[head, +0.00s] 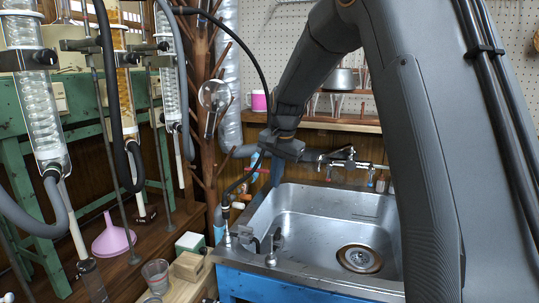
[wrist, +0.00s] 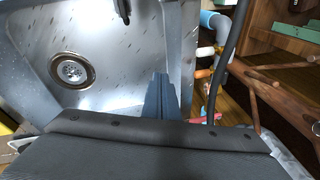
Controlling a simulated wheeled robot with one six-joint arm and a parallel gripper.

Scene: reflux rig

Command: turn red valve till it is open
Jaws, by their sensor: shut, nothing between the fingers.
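My gripper (wrist: 160,84) shows in the wrist view as a narrow blue-grey pair of fingers, shut and empty, above the sink's edge. In the head view my arm's end (head: 284,149) hangs at the far left corner of the sink, its fingers hard to make out. A small red part, likely the red valve (wrist: 207,118), shows in the wrist view just right of the fingers, partly hidden by the dark gripper body. In the head view a small red piece (head: 263,170) shows left of the sink. The fingers look apart from it. The valve's position cannot be read.
The steel sink (head: 325,215) has a round drain (head: 359,258). Pipes with an orange section (wrist: 203,73) and a dark hose run beside it. Glass condensers (head: 37,110), a brown branching stand (head: 200,90) and a pink funnel (head: 113,237) stand left. A shelf (head: 340,124) crosses behind.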

